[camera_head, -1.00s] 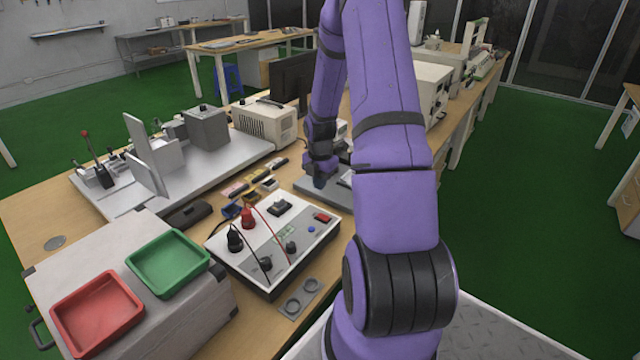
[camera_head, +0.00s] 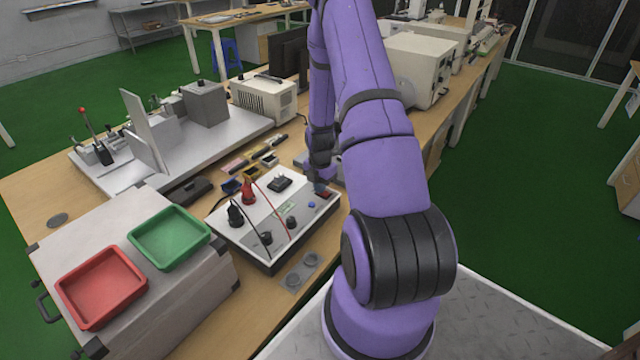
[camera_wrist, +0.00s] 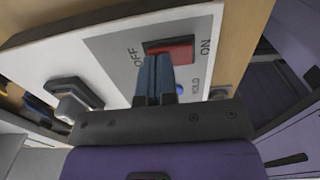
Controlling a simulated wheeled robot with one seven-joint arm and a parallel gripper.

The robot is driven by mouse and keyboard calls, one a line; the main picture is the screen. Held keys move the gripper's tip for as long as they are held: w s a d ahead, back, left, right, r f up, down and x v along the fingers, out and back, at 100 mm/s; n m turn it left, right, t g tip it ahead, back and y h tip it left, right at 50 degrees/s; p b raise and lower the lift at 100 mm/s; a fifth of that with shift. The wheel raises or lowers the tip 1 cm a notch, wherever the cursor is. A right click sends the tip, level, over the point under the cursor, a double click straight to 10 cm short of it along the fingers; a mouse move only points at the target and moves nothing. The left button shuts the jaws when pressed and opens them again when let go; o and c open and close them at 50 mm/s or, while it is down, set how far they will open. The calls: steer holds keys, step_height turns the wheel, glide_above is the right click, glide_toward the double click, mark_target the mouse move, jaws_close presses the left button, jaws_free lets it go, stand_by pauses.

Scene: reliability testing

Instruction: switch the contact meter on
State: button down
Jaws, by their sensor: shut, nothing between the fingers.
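The contact meter (camera_head: 262,243) is a white-topped box with a grey panel on the bench, below and left of my forearm. It also fills the wrist view (camera_wrist: 65,58). Its red rocker switch (camera_wrist: 178,48) lies between the printed words OFF and ON; which side is pressed I cannot tell. My gripper (camera_wrist: 153,60) is shut and empty, its blue fingertips in front of the switch's OFF end and hiding part of it. Whether they touch is unclear. In the head view my gripper (camera_head: 320,187) is at the meter's right end, by the switch (camera_head: 327,195).
A blue HOLD button (camera_wrist: 180,89) is close beside my fingers. Black (camera_head: 236,213) and red (camera_head: 248,190) plugs with leads stand on the meter. A case (camera_head: 195,288) with red and green trays stands at left.

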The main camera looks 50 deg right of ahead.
steer(key=shift+f, duration=0.15)
steer(key=shift+s, duration=0.15)
stand_by(0.4)
steer(key=shift+s+r, duration=0.3)
steer(key=shift+s, duration=0.3)
